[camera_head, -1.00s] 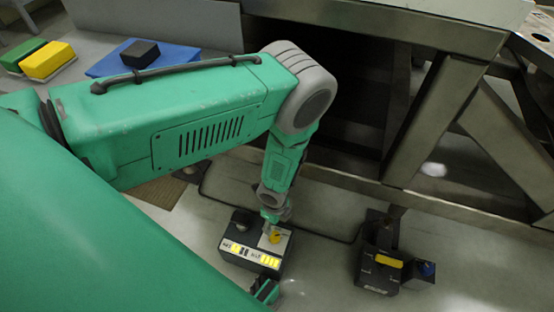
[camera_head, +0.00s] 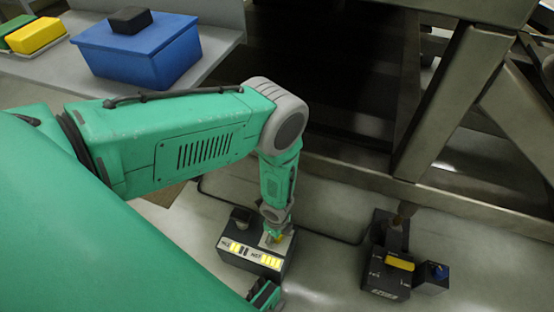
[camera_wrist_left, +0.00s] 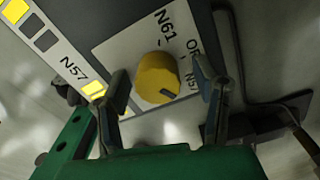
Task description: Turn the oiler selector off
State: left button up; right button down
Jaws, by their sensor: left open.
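A round yellow knob (camera_wrist_left: 157,76) with a dark pointer mark sits on a light plate (camera_wrist_left: 125,48) on top of a dark box (camera_head: 240,262). The plate carries the lettering N61, and N57 shows beside it. I cannot read the word oiler. My left gripper (camera_wrist_left: 163,88) is open, with one finger on each side of the knob. A gap shows at both sides, so it does not grip it. In the head view my left gripper (camera_head: 275,236) points down onto the box and hides most of the knob.
A second dark device (camera_head: 385,270) with a yellow block stands on the floor to the right. A cable (camera_head: 325,238) runs behind the box. A metal frame (camera_head: 440,100) stands behind. A blue bin (camera_head: 140,55) rests on a bench at upper left.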

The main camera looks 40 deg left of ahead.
pick_arm(q)
jog(key=shift+a, duration=0.1)
jog(key=c, duration=1.2)
jog(key=shift+o, duration=0.2)
jog(key=shift+n, duration=0.3)
jog(key=n, duration=0.4)
jog(key=shift+n, duration=0.4)
jog(key=n, duration=0.6)
jog(key=shift+w, duration=0.15)
jog(key=shift+n, duration=0.3)
